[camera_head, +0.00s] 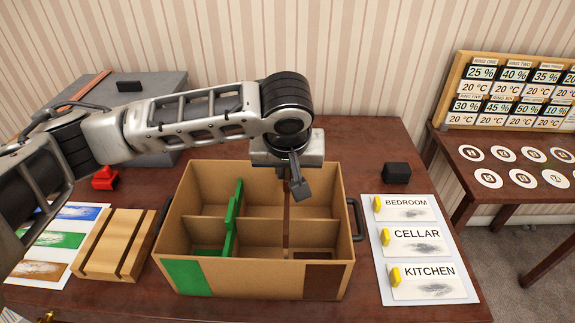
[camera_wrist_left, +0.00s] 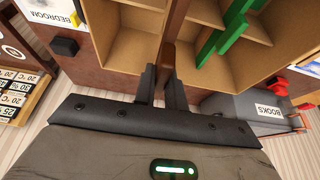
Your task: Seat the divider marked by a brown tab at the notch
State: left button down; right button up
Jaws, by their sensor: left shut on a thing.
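The brown-tab divider (camera_head: 287,226) is a thin dark brown strip, seen nearly edge-on and upright inside the right part of the cardboard box (camera_head: 232,277). My left gripper (camera_head: 295,188) is above the box and shut on the divider's top. In the left wrist view the brown divider (camera_wrist_left: 174,32) runs up from between the fingers of my left gripper (camera_wrist_left: 163,82). The box has a green patch at front left and a brown patch (camera_head: 322,282) at front right. A green divider (camera_head: 233,215) stands in the left part. The divider's lower edge and the notch are hidden.
A slotted wooden block (camera_head: 112,245) stands left of the box. A label board (camera_head: 421,291) with yellow tabs lies to the right, with a small black block (camera_head: 397,173) behind it. A grey box (camera_head: 165,92) and a red object (camera_head: 105,178) are at the back left.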

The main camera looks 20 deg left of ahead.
pick_arm(q)
jog(key=shift+p, duration=0.3)
jog(key=shift+f+b, duration=0.8)
jog(key=shift+f, duration=1.85)
dwell(0.9)
jog(key=shift+f+b, duration=0.45)
jog(key=shift+f, duration=1.15)
jog(key=c, duration=1.4)
grip_release()
jog(key=shift+o, duration=0.2)
